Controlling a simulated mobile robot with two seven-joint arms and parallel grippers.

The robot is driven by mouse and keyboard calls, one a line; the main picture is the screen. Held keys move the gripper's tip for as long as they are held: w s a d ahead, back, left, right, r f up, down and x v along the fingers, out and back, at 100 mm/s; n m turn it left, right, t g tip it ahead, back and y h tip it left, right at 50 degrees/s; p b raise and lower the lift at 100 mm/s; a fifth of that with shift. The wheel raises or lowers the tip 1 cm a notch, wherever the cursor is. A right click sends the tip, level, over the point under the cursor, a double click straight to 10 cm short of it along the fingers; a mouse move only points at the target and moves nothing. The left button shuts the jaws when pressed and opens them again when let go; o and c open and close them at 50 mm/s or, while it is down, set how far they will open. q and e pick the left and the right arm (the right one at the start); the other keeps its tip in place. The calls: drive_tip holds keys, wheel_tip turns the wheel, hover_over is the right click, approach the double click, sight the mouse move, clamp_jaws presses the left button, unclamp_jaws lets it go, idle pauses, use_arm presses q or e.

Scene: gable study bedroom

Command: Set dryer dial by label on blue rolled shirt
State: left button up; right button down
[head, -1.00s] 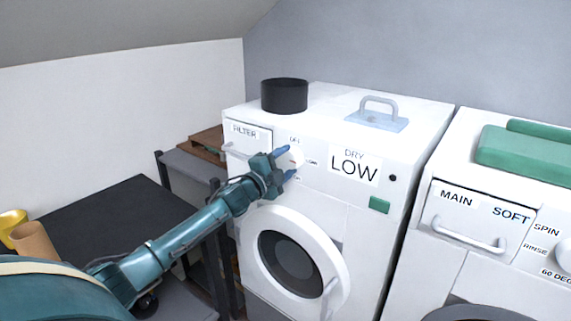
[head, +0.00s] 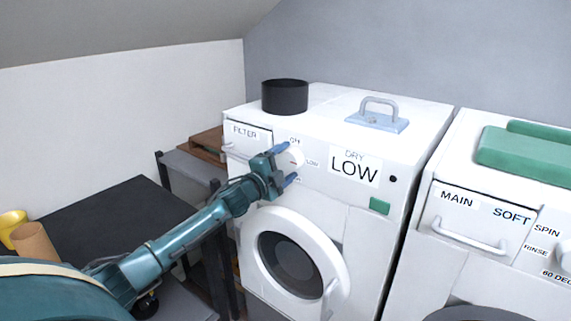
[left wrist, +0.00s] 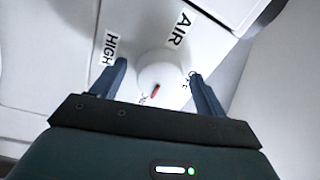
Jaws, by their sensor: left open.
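The white dryer (head: 310,205) has a round white dial (head: 297,157) on its front panel. In the left wrist view the dial (left wrist: 166,72) has a red mark on its side nearest my gripper, with HIGH, AIR and OFF labels around it; another label there is partly hidden. My left gripper (head: 289,164) is open at the dial, one finger on each side; its fingers (left wrist: 158,82) look clear of the dial in the left wrist view. A large DRY LOW label (head: 354,168) is right of the dial. I cannot make out a blue rolled shirt. My right gripper is not in view.
A black round container (head: 284,97) and a pale blue plate with a handle (head: 377,116) are on the dryer top. A washer (head: 465,215) stands at right with a green folded item (head: 520,150) on top. A dark table (head: 110,215) is at left.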

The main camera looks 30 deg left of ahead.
use_arm(q)
drive_tip(key=shift+s, duration=0.15)
drive_tip(key=shift+s+f, duration=0.1)
drive_tip(key=shift+s, duration=0.2)
drive_tip(key=s+a+b, duration=0.1)
drive_tip(key=s+b, duration=0.1)
drive_tip(key=s, duration=1)
drive_tip(key=shift+f, duration=0.4)
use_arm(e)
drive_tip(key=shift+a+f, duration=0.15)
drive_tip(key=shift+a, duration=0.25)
use_arm(q)
drive_tip(key=shift+s, duration=0.1)
